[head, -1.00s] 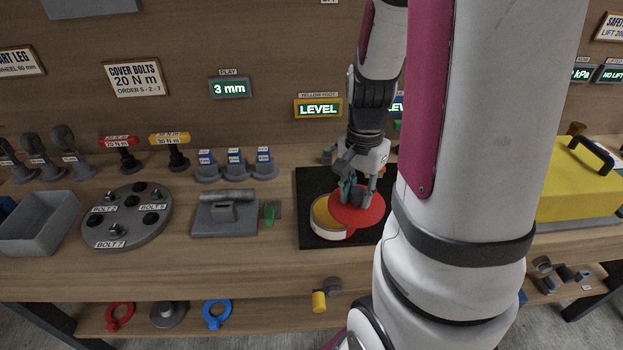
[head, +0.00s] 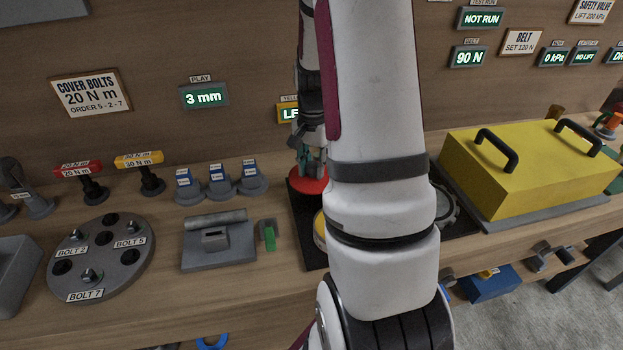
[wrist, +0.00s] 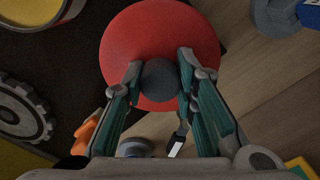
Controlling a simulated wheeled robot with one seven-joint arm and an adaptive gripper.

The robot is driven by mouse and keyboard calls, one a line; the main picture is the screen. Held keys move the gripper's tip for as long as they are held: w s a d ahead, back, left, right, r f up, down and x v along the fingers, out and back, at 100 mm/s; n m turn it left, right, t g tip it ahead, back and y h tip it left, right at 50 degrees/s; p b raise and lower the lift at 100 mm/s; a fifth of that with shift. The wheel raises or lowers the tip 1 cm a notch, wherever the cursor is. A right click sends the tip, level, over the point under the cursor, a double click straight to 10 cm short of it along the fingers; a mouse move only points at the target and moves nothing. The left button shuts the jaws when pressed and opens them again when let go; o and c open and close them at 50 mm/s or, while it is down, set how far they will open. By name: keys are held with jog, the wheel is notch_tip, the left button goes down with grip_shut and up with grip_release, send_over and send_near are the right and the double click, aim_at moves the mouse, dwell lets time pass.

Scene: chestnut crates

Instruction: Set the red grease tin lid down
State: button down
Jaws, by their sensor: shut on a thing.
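The red grease tin lid (wrist: 160,40) is a round red disc with a dark knob (wrist: 160,80). My gripper (wrist: 159,76) is shut on that knob in the wrist view. In the head view the lid (head: 312,184) shows partly over the back left of the black mat (head: 299,213), with my arm hiding its right part. I cannot tell whether it touches the mat. The open grease tin with yellow contents (head: 319,229) is mostly hidden behind my arm. The tin (wrist: 37,8) shows at the wrist view's top left, apart from the lid.
A toothed grey wheel (wrist: 20,108) lies near the tin. Blue-labelled grey pieces (head: 220,182) stand left of the mat. A grey block with a handle (head: 218,240) and a green piece (head: 269,237) are in front of them. A large yellow cover (head: 530,170) stands at right.

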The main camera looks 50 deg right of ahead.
aim_at(313, 178)
jog(key=shift+f, duration=2)
jog(key=shift+f, duration=0.2)
jog(key=c, duration=1.3)
grip_release()
jog(key=shift+r, duration=0.1)
